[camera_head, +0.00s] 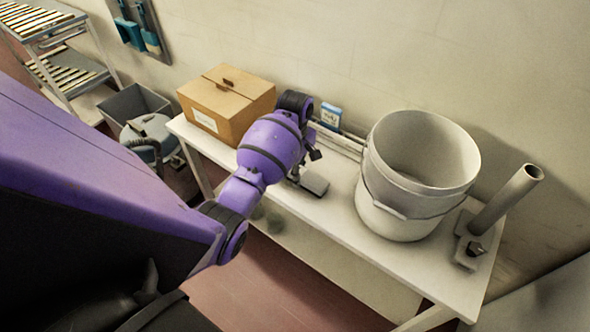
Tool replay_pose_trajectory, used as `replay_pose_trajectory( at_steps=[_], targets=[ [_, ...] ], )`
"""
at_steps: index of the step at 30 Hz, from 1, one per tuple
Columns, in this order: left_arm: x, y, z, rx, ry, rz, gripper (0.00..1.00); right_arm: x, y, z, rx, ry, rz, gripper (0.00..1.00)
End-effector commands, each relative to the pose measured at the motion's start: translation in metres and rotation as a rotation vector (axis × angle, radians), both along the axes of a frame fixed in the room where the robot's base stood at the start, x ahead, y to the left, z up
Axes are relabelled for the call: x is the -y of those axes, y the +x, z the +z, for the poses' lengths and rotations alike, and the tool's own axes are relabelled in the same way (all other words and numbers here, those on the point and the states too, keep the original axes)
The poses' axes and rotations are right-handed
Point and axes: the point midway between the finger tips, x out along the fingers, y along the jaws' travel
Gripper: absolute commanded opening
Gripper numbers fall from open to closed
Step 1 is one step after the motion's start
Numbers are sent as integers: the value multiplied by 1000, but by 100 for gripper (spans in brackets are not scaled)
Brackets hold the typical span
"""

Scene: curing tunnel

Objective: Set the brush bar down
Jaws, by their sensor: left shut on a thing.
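My purple left arm reaches in from the left, and its gripper (313,152) is over the white table, between the cardboard box and the bucket. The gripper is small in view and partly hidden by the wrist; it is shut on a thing. A long, thin pale bar (345,146), which looks like the brush bar, runs from behind the gripper toward the bucket along the table's back. Its left end is hidden by the arm, and I cannot clearly see whether it touches the table. My right gripper is not in view.
A cardboard box (228,102) stands left on the white table (340,222). A large white bucket (405,215) and an upright grey tube (508,197) stand right. A small grey block (314,184) lies below the gripper. The table's front middle is clear.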

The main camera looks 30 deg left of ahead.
Motion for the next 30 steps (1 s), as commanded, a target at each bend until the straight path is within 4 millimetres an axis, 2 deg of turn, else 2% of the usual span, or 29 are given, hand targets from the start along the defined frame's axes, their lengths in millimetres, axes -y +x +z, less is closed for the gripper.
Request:
replay_pose_trajectory(
  at_steps=[2, 3, 7, 16, 20, 23, 30],
  targets=[
    [0, 0, -2, 1, 0, 0, 2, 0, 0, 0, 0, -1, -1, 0],
    [0, 0, -3, 0, 0, 0, 38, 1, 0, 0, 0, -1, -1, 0],
    [0, 0, -3, 0, 0, 0, 55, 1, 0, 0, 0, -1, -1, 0],
    [0, 0, -2, 0, 0, 0, 56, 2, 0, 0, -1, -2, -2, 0],
    [0, 1, 6, 2, 0, 0, 56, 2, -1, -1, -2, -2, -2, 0],
    [0, 1, 21, 4, 1, 0, 56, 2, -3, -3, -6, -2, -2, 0],
    [0, 1, 79, 6, 1, 0, 56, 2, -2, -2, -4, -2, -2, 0]
  ],
)
